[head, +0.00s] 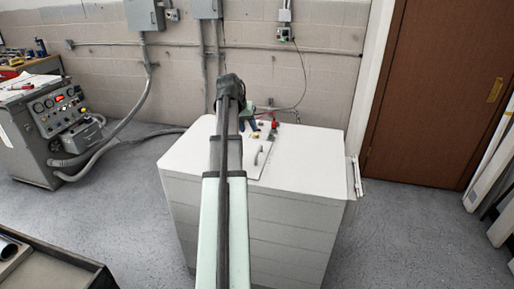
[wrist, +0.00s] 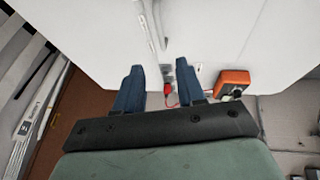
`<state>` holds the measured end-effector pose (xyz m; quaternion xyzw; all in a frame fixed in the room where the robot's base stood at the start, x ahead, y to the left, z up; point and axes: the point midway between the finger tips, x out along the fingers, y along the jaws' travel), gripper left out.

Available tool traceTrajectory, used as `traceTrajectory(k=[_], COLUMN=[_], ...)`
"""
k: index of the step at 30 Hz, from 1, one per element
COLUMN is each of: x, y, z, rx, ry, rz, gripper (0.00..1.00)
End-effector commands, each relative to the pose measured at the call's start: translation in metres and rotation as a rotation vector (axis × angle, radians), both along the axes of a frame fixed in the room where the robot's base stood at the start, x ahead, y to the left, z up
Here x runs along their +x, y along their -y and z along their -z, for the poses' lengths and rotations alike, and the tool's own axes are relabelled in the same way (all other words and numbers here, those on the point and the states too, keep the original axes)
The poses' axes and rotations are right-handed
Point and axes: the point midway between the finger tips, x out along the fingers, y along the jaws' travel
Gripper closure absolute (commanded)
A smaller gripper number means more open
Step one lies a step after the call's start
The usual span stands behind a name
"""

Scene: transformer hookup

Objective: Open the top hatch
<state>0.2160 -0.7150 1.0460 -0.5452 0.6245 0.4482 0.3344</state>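The white transformer cabinet (head: 290,230) stands in the middle of the head view. Its top hatch (head: 256,167) is a pale panel lying flat in the top, partly hidden by my arm. A raised bar handle (head: 261,154) is on the hatch, and it also shows in the wrist view (wrist: 153,30). My gripper is over the far part of the cabinet top, partly hidden by my arm in the head view.
An orange meter (wrist: 233,79) and a red clip or lead (wrist: 170,97) are near the right finger in the wrist view. A grey control console (head: 50,130) stands at left. A brown door (head: 435,90) is at right.

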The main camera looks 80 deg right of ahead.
Motion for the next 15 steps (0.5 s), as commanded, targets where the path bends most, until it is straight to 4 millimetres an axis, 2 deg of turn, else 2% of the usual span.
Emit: traceTrajectory(k=[5, 15], x=[-0.003, -0.013], y=[0.006, 0.028], z=[0.015, 0.065], rx=[0.002, 0.002], ry=[0.0, -0.001], rz=[0.0, 0.001], gripper=[0.61, 0.61])
